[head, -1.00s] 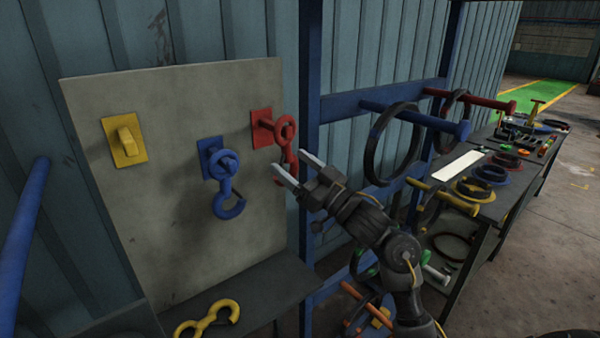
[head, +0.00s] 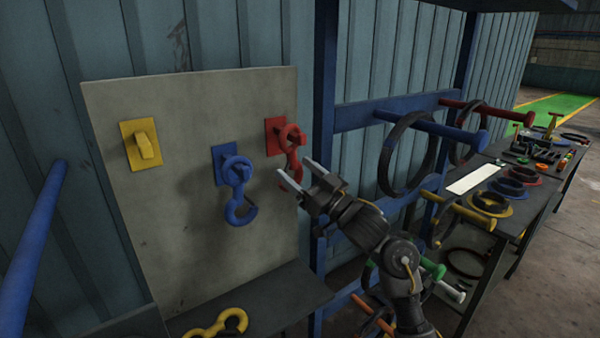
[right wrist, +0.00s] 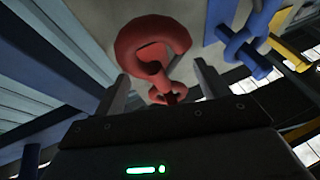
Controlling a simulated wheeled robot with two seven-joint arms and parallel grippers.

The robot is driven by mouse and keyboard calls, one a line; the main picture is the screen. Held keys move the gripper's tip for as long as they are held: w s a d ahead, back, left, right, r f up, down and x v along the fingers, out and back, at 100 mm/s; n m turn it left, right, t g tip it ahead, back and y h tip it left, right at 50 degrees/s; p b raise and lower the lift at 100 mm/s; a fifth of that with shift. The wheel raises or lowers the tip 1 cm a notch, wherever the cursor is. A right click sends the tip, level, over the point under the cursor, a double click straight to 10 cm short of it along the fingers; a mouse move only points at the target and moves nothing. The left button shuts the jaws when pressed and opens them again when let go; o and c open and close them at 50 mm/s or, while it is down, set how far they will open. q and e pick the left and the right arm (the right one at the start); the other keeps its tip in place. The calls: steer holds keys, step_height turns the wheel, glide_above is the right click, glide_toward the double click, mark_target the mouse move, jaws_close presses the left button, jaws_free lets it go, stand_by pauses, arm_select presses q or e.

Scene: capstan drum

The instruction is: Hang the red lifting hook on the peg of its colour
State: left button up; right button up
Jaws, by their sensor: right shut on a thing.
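The red lifting hook (head: 292,152) is upright at the red peg plate (head: 276,137) on the grey board. Its eye looks to be around the red peg, though the peg's tip is hard to make out. My right gripper (head: 298,172) is at the hook's lower part, coming from the lower right. Its two fingers are on either side of the red hook (right wrist: 150,50) in the right wrist view, shut on it; the contact itself is not clear. My left gripper is not in view.
A blue hook (head: 239,190) hangs on the blue peg. The yellow peg (head: 144,146) is empty. A yellow hook (head: 218,324) lies on the dark shelf (head: 270,300) below the board. A blue rack (head: 358,117) with black rings stands to the right.

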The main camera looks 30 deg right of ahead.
steer(key=shift+r, duration=0.1)
stand_by(0.3)
steer(key=o, duration=1.5)
steer(key=shift+o, duration=0.2)
steer(key=shift+s+f, duration=0.25)
steer(key=shift+f, duration=0.1)
steer(key=b+v, duration=0.4)
steer(key=v, duration=0.6)
steer(key=shift+s+d, duration=0.15)
